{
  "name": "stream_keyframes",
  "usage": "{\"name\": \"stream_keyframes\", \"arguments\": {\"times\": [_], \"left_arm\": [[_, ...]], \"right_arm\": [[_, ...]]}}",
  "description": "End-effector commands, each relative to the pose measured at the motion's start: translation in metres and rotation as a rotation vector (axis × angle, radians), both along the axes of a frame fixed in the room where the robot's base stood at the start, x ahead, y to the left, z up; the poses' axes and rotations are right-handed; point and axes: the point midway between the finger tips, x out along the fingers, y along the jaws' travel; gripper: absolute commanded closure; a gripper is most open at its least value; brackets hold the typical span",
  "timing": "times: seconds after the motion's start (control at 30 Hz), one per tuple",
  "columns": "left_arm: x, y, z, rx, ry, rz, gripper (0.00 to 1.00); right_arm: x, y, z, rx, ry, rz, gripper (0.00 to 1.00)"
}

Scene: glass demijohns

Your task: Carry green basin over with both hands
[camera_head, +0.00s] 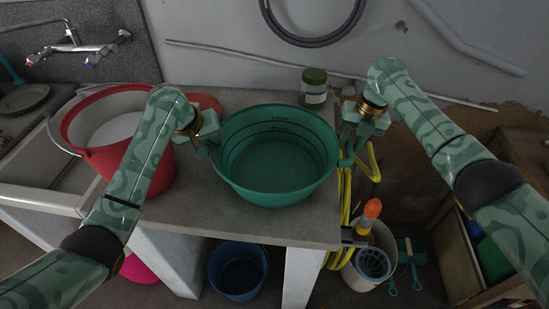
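The green basin (272,196) is in the middle of the view, upright, with measuring marks on its inner wall. It looks empty. It is over the grey counter near its front right part; I cannot tell whether its base touches the counter. My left gripper (213,145) is at the basin's left rim. My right gripper (347,151) is at its right rim. Both are at about rim height, on opposite sides. The fingers are small and partly blend with the rim, so I cannot tell whether either is closed on it.
A red bucket (161,172) stands left on the counter (215,220), behind my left arm. A jar with a green lid (314,88) stands behind the basin. Yellow hose (345,195) hangs at the counter's right end. A blue bucket (237,270) is below. A white bucket (385,240) stands right.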

Motion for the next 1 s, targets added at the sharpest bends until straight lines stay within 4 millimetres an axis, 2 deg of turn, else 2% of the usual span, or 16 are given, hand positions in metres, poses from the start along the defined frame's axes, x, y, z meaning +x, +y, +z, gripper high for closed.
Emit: {"name": "stream_keyframes", "arguments": {"times": [0.2, 0.23, 0.27, 0.3, 0.33, 0.73, 1.0], "left_arm": [[0.0, 0.0, 0.0, 0.0, 0.0, -0.001, 0.91], [0.0, 0.0, 0.0, 0.0, 0.0, 0.0, 0.94], [0.0, 0.0, 0.0, 0.0, 0.0, 0.0, 1.0], [0.0, 0.0, 0.0, 0.0, 0.0, 0.0, 1.0], [0.0, 0.0, 0.0, 0.0, 0.0, 0.0, 1.0], [0.0, 0.001, 0.005, 0.001, -0.002, 0.001, 1.0], [0.0, 0.001, 0.04, 0.002, -0.012, 0.002, 1.0]], "right_arm": [[0.0, 0.0, 0.0, 0.0, 0.0, 0.0, 0.71], [0.0, 0.0, 0.0, 0.0, 0.0, 0.0, 0.74], [0.0, 0.0, 0.0, 0.0, 0.0, 0.0, 0.82], [0.0, 0.0, 0.0, 0.0, 0.0, 0.0, 0.94], [0.0, 0.0, 0.0, 0.0, 0.0, 0.0, 1.0], [0.0, 0.0, 0.005, 0.0, -0.002, 0.0, 1.0], [0.0, 0.0, 0.04, -0.001, -0.012, 0.0, 1.0]]}}
